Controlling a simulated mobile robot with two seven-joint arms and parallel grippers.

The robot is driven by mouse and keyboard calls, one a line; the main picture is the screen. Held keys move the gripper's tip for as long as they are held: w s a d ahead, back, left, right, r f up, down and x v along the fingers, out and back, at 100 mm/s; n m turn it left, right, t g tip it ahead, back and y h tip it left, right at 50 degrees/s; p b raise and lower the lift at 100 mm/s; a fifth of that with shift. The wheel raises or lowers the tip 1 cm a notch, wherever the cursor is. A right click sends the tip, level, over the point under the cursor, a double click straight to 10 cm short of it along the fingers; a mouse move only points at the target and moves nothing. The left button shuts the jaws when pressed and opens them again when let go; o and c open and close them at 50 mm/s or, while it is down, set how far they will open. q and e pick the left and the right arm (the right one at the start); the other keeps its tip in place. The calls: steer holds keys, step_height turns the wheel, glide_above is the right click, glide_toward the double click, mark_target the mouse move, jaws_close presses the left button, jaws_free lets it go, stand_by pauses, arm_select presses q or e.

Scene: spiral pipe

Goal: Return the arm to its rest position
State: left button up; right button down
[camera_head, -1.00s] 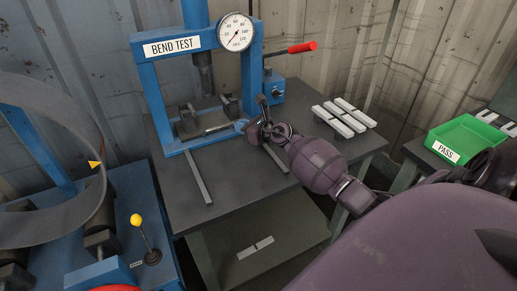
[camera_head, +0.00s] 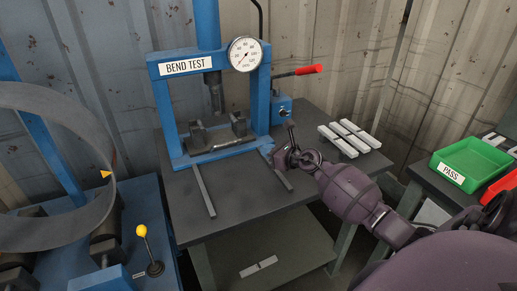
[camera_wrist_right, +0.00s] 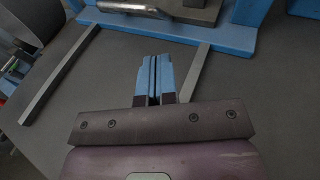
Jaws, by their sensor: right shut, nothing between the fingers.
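My right arm (camera_head: 350,192) comes in from the right in the head view. Its gripper (camera_head: 267,150) is over the dark table beside the front right corner of the blue bend-test press (camera_head: 165,100). In the right wrist view, the blue fingers (camera_wrist_right: 154,78) are together with nothing between them, pointing toward the press base. A shiny metal bar (camera_wrist_right: 133,7) lies on the press bed at the top of that view. My left gripper is out of view.
Two grey rails (camera_head: 203,190) stick out in front of the press. Several pale bars (camera_head: 350,135) lie on the table at right. A green PASS bin (camera_head: 470,160) and a red bin (camera_head: 498,188) are further right. A machine with a yellow-knobbed lever (camera_head: 141,231) stands at left.

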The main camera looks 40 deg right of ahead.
steer(key=v, duration=0.6)
steer(key=shift+s, duration=0.1)
